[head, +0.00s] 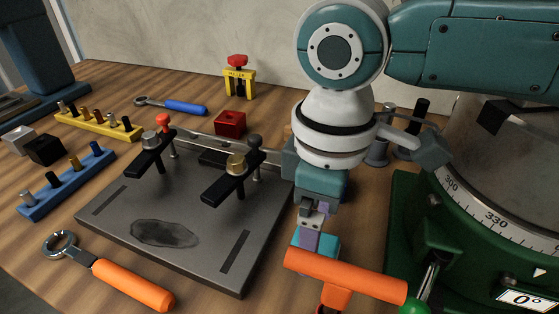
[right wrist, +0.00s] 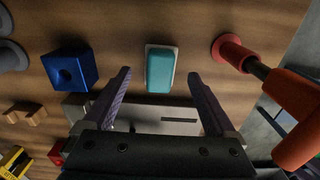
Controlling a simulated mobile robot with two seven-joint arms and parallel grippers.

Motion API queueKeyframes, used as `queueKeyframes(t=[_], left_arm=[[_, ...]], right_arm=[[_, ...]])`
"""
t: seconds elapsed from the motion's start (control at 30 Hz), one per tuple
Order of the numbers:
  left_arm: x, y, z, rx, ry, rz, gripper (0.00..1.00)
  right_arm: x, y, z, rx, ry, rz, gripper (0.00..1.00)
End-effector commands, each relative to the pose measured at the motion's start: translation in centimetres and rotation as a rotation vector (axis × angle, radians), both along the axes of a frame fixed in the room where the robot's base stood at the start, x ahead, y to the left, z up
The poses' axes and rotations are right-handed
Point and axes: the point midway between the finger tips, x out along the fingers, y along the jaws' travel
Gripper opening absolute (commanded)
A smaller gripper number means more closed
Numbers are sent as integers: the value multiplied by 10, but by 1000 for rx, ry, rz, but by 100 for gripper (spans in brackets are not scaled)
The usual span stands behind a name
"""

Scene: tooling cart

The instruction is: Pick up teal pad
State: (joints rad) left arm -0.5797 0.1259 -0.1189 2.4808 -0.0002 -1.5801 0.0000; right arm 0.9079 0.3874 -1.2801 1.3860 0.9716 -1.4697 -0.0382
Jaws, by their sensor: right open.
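The teal pad (right wrist: 160,70) is a small rounded block on a paler base, lying on the wooden top in the right wrist view. It appears ahead of and between the spread purple fingers of my right gripper (right wrist: 159,82), not held. In the head view my right gripper (head: 311,238) points down behind an orange handle. A teal patch beside its fingers, likely the pad (head: 328,244), is partly covered by the fingers and the handle. My right gripper is open and empty. My left gripper is in neither view.
An orange T-handle (head: 345,275) stands close in front of the gripper. A green machine with a degree dial (head: 500,219) is at right. A dark fixture plate (head: 200,262) with clamps lies at left. A blue block (right wrist: 70,66) sits left of the pad in the wrist view.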

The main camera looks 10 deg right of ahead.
Motion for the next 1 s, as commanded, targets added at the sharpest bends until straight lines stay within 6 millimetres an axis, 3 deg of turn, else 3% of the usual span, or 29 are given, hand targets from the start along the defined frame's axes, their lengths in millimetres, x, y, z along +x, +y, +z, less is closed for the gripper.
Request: queueKeyframes(t=[0.13,0.4,1.0], left_arm=[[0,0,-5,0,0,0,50],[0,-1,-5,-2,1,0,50],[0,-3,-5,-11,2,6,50]], right_arm=[[0,0,-21,-1,2,-1,91],[0,0,-24,1,-1,1,91],[0,0,-24,1,-1,0,25]])
